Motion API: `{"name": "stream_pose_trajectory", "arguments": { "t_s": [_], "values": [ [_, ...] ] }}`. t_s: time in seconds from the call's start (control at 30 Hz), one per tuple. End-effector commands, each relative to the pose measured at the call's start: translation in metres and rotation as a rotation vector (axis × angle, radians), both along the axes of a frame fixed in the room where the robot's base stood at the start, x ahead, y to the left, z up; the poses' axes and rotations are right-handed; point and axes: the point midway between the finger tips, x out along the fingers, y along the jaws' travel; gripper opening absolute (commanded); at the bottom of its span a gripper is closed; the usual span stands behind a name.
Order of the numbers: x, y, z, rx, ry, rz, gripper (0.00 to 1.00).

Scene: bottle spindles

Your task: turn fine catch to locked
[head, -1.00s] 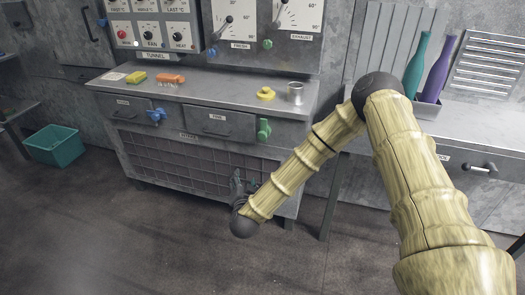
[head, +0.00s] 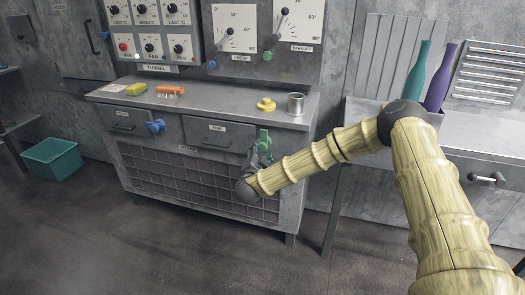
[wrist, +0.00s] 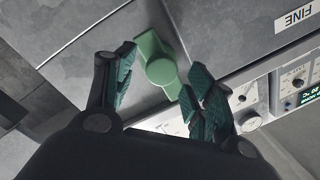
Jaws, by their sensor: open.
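The fine catch (head: 264,139) is a green turning handle at the right end of the drawer labelled FINE (head: 212,133). In the head view its green part looks roughly upright; its lower end is partly hidden by my gripper. My gripper (head: 260,157) is open just below and in front of the catch. In the wrist view my gripper (wrist: 160,85) has one finger on each side of the catch; I cannot tell whether either touches it.
A blue catch (head: 155,126) sits on the left drawer. A yellow knob-like piece (head: 266,104), a metal cup (head: 296,103), an orange brush (head: 170,90) and a sponge (head: 136,89) lie on the worktop. A mesh panel (head: 190,178) is below. Floor in front is clear.

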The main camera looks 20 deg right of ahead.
Motion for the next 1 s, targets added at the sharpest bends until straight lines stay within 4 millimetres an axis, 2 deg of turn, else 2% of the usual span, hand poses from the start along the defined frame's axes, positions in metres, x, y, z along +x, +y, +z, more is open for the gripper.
{"name": "stream_pose_trajectory", "arguments": {
  "t_s": [0.2, 0.53, 0.57, 0.8, 1.0],
  "values": [
    [0.015, -0.008, -0.001, -0.001, 0.000, 0.000, 0.54],
    [0.018, -0.009, 0.000, 0.000, 0.002, 0.001, 0.54],
    [0.018, -0.009, 0.000, 0.000, 0.002, 0.001, 0.53],
    [0.017, -0.009, 0.000, -0.001, 0.001, 0.001, 0.09],
    [0.017, -0.011, 0.000, -0.005, 0.004, 0.000, 0.08]
  ]
}}
